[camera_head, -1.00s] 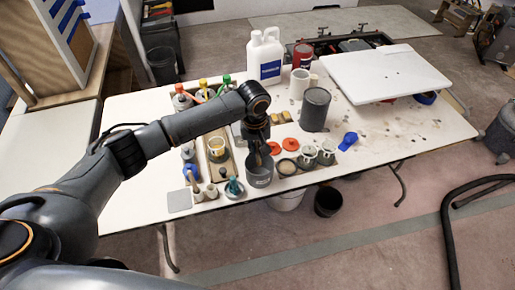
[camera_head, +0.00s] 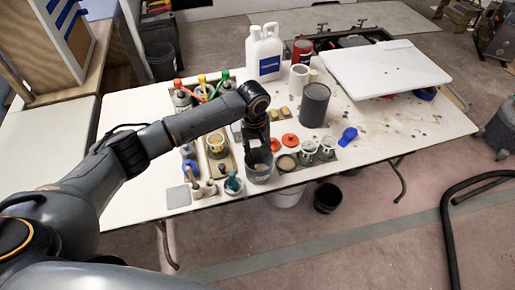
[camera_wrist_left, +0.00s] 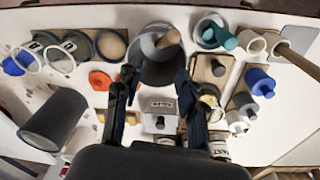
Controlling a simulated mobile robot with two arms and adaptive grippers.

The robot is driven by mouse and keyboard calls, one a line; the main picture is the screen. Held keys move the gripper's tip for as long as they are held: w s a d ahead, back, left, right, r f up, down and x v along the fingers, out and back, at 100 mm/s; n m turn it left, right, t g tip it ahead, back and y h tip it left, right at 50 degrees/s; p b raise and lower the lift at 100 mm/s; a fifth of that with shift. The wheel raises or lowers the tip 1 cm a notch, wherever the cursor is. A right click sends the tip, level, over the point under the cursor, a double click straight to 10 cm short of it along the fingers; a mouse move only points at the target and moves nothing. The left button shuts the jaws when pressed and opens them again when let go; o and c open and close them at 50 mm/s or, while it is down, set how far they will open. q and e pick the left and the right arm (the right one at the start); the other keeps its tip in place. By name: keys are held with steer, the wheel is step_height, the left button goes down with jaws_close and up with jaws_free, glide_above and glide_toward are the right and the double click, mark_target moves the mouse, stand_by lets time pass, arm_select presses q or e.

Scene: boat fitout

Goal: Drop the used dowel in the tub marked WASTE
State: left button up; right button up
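The dark grey tub (camera_head: 258,175) stands near the front edge of the table. It also shows in the left wrist view (camera_wrist_left: 158,72); I cannot read its label. A wooden dowel (camera_wrist_left: 169,39) leans inside this tub, with its upper end at the rim. My left gripper (camera_head: 256,144) points down just above and behind the tub. In the left wrist view its two fingers (camera_wrist_left: 156,80) are spread apart, with nothing held between them. My right gripper is not in view.
Cups and orange lids (camera_head: 291,140) stand right of the tub. A jar (camera_head: 216,146) and brushes stand to its left. A dark can (camera_head: 314,104), a white jug (camera_head: 264,54) and a white board (camera_head: 386,69) are farther back. The table's right front is mostly clear.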

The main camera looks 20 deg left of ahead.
arm_select(q)
step_height(320, 180, up, 12)
steer(key=shift+s+a, duration=0.15)
steer(key=shift+s, duration=0.3)
steer(key=shift+f, duration=0.1)
stand_by(0.5)
